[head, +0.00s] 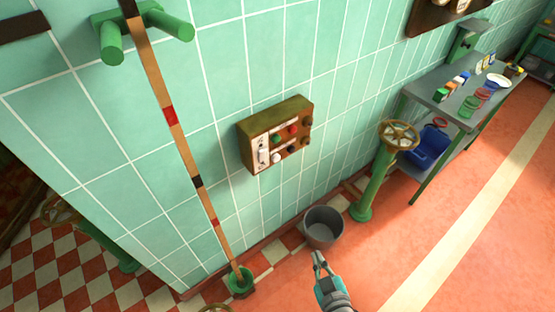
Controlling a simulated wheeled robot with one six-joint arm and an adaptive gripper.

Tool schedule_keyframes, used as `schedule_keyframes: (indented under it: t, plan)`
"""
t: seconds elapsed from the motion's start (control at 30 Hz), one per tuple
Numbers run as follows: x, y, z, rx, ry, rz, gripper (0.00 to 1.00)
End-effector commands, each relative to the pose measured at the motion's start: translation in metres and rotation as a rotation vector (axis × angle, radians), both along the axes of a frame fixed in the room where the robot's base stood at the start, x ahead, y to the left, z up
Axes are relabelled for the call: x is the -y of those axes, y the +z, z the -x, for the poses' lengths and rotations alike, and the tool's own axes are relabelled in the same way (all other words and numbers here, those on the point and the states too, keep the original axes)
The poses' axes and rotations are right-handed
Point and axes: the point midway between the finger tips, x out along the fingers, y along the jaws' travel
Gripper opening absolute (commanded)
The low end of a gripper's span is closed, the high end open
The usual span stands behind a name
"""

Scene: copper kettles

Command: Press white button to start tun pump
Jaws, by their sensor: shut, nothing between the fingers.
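A brass-brown control box (281,118) is fixed to the green tiled wall near the middle of the head view. Its face carries a white button (277,158) at the lower part, a green button (276,139), a red button (293,129), a dark switch or knob and a white upright part (263,156) at the left. My gripper (318,257) is at the bottom of the view, below and to the right of the box and clear of it. Its fingers are shut and hold nothing. The white button is unobstructed.
A grey bucket (323,228) stands on the floor by the wall, close to my gripper. A green valve post with a handwheel (398,135) stands right of it. A long wooden pole (182,140) leans left of the box. A cluttered table (424,93) is farther right.

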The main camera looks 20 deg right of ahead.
Motion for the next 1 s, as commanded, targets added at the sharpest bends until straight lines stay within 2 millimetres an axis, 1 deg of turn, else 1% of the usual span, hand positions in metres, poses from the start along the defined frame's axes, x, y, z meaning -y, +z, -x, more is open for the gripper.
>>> schedule_keyframes:
  t: [0.03,0.27,0.4,0.6,0.7,0.8,1.0]
  plan:
    - [0.000,0.001,-0.016,0.005,-0.008,0.014,0.00]
    - [0.007,0.010,-0.078,0.003,-0.067,0.075,0.00]
    - [0.010,0.021,-0.115,0.008,-0.113,0.106,0.00]
    - [0.015,0.042,-0.161,0.017,-0.182,0.143,0.00]
    - [0.017,0.052,-0.178,0.020,-0.211,0.155,0.00]
    - [0.018,0.059,-0.188,0.022,-0.231,0.163,0.00]
    - [0.019,0.065,-0.196,0.024,-0.248,0.167,0.00]
